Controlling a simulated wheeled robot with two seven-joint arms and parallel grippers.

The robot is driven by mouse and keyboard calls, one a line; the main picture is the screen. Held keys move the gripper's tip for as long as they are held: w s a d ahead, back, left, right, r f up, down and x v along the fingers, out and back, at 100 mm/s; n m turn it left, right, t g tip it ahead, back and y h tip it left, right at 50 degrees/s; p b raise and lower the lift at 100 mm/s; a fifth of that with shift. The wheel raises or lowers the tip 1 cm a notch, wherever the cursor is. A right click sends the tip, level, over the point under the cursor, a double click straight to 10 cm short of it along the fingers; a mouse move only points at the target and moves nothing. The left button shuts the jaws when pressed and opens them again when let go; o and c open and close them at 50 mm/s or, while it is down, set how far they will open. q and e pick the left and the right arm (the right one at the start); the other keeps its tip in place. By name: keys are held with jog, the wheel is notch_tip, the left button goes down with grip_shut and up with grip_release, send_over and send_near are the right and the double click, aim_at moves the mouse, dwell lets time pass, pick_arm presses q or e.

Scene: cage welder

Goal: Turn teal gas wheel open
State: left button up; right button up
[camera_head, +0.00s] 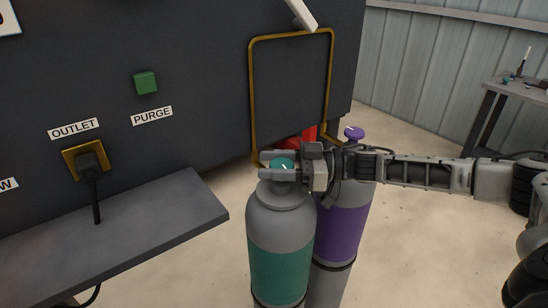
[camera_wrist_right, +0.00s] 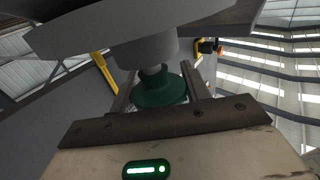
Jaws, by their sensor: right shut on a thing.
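The teal gas wheel (camera_head: 281,163) sits on top of the grey gas cylinder with a teal band (camera_head: 279,270). My right gripper (camera_head: 277,165) reaches in level from the right and is shut on the wheel, one finger on each side of it. In the right wrist view the green-teal wheel (camera_wrist_right: 160,91) lies between the two fingers (camera_wrist_right: 160,88), with its stem and grey cylinder top above it in the picture. My left gripper does not show.
A cylinder with a purple band (camera_head: 342,232) and purple wheel (camera_head: 354,132) stands close behind on the right. The dark machine (camera_head: 200,110) carries a yellow frame (camera_head: 252,90), a green PURGE button (camera_head: 145,82) and an OUTLET plug (camera_head: 88,164). A grey shelf (camera_head: 150,215) juts out at left.

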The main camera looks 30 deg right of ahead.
jog(key=shift+r+n+g+y, duration=0.15)
jog(key=shift+n+g+y, duration=0.35)
jog(key=shift+n+g, duration=0.3)
jog(key=shift+a+n+g+y, duration=0.1)
jog(key=shift+n+g+y, duration=0.25)
jog(key=shift+g, duration=0.45)
jog(key=shift+s+n+g, duration=0.15)
jog(key=shift+n+g, duration=0.2)
jog(key=shift+g, duration=0.15)
jog(key=shift+g+y, duration=0.25)
jog(key=shift+g, duration=0.05)
jog(key=o, duration=1)
jog(key=shift+a, duration=0.1)
